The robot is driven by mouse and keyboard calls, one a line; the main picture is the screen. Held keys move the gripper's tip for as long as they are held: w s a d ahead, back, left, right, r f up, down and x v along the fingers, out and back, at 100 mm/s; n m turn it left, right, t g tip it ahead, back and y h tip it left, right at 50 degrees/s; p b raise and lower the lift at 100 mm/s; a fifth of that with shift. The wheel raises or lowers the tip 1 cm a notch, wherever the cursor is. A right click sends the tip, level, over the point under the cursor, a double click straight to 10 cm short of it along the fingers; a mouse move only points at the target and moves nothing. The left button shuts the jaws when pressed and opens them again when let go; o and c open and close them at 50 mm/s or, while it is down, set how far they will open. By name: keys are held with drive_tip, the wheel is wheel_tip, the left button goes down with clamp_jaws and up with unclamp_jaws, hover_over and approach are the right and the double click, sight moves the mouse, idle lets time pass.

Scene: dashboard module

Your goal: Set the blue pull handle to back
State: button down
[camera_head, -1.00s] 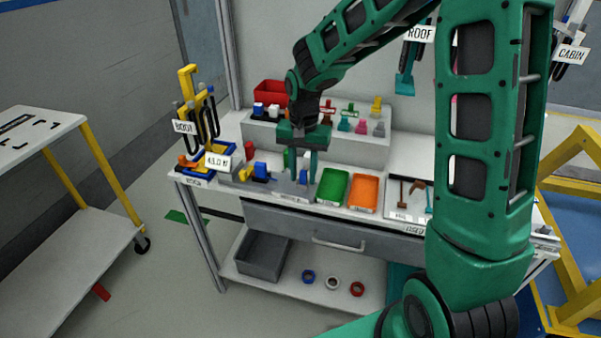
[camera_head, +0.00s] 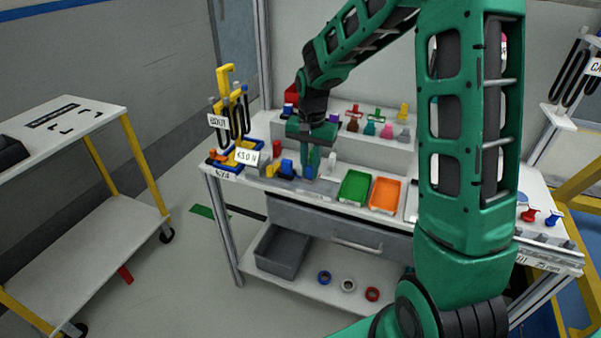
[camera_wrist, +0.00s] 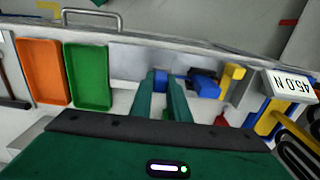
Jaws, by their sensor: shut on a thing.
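The blue pull handle (camera_head: 309,173) is on the grey module (camera_head: 284,184) at the left part of the bench; only a small part of it shows. In the wrist view the handle (camera_wrist: 161,79) sits between the tips of my gripper (camera_wrist: 161,85). My gripper (camera_head: 311,166) points down and is shut on the handle. My fingers hide much of it, so its exact setting is hard to tell. Another blue part with a yellow piece (camera_wrist: 210,85) stands close beside it, apart from my fingers.
A green tray (camera_head: 354,187) and an orange tray (camera_head: 385,195) lie right of the module. A yellow rack with hanging tools (camera_head: 226,95) and a label (camera_head: 248,156) stand at left. Coloured knobs line the raised shelf (camera_head: 375,141) behind. A drawer handle (camera_head: 357,246) is below.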

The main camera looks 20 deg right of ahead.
sight(308, 166)
drive_tip(key=shift+w+a, duration=0.15)
drive_tip(key=shift+a, duration=0.05)
drive_tip(key=c, duration=1.7)
unclamp_jaws()
drive_tip(key=shift+r, duration=0.55)
wheel_tip(308, 166, up, 10)
drive_tip(key=shift+f, duration=0.15)
